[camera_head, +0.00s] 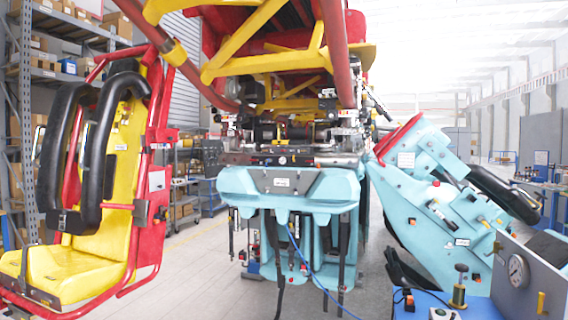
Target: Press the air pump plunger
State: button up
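A small brass cylinder with a black knob on a short stem, which looks like the air pump (459,296), stands upright on a blue surface at the bottom right. Its black plunger knob (461,267) sits a little above the brass body, with the stem showing between them. My gripper is not in view, so whether it is open or shut is not shown. Nothing is seen touching the knob.
A grey box with a round gauge (518,271) stands right of the pump. A small box with a button (443,313) is in front. Teal coaster parts (440,215) rise behind. A yellow seat (105,200) is at left; grey floor (205,265) lies between.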

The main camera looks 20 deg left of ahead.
aim_at(462, 267)
jog(key=i+l, duration=0.2)
jog(key=i, duration=0.45)
jog(key=i+l, duration=0.15)
jog(key=i, duration=0.45)
jog(key=i+l, duration=0.2)
jog(key=i, duration=0.45)
